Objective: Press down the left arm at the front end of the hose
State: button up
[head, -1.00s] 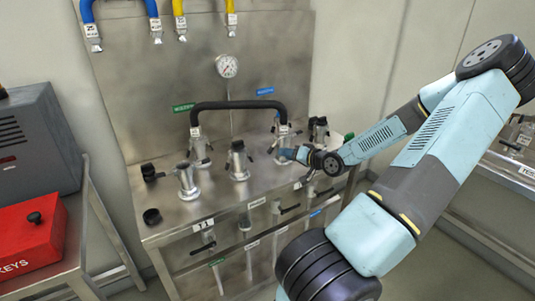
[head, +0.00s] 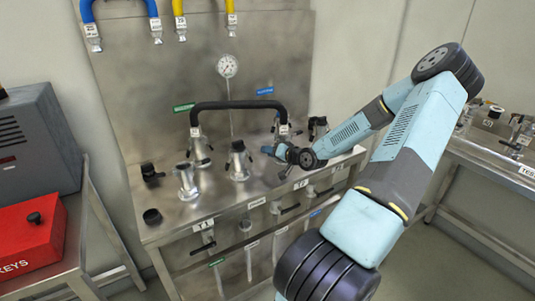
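The black hose (head: 240,104) arches over a steel bench (head: 225,195), with a metal coupling at each end. The left coupling (head: 199,146) has a dark lever arm near its base. The right coupling (head: 284,129) stands just behind my gripper (head: 268,151). My gripper points left, low over the bench top, below and slightly left of the right coupling. I cannot tell whether it touches anything. Its fingers are too small to show whether they are open or shut. The arms of the right coupling are mostly hidden or too small to make out.
Metal ports with dark levers (head: 238,160) (head: 187,181) stand left of my gripper. A black cap (head: 152,216) lies at the bench's left edge. A pressure gauge (head: 228,66) is on the back panel. A red box (head: 32,235) stands on the left table.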

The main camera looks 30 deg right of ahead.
jog(key=shift+c, duration=0.3)
grip_shut()
jog(key=shift+d+f+n+h, duration=0.5)
jog(key=shift+n+h, duration=0.2)
jog(key=shift+n, duration=0.3)
jog(key=shift+o, duration=0.3)
grip_release()
jog(key=shift+r, duration=0.1)
jog(key=shift+d, duration=0.1)
